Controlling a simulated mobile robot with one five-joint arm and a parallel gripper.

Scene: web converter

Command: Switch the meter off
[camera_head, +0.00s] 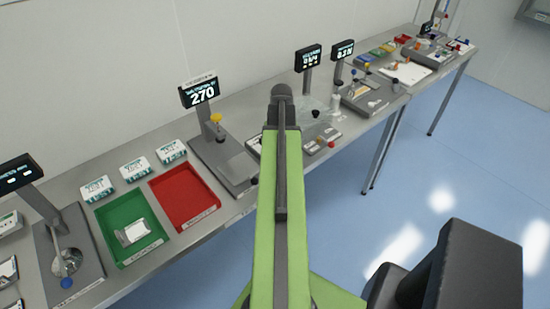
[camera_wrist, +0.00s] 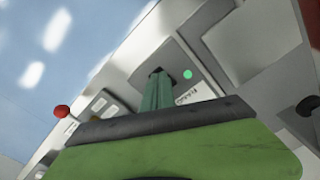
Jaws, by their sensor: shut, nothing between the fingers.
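No label that I can read says which device is the meter. A small grey unit with a red knob (camera_head: 331,144) lies just right of my arm in the head view. In the wrist view a red knob (camera_wrist: 62,112) shows at the left, near a light panel with small squares (camera_wrist: 105,105). My gripper (camera_wrist: 157,76) is shut and empty, over a grey unit (camera_wrist: 190,52) with a bright green dot (camera_wrist: 187,74) and a printed label. I cannot tell whether it touches the unit. In the head view my arm hides the gripper.
A stand display (camera_head: 201,92) reads 270, beside a red tray (camera_head: 185,196) and a green tray (camera_head: 130,232). Two more displays (camera_head: 308,58) (camera_head: 343,49) stand behind. A black knob (camera_wrist: 308,106) shows in the wrist view. The blue floor (camera_head: 440,150) is open at right.

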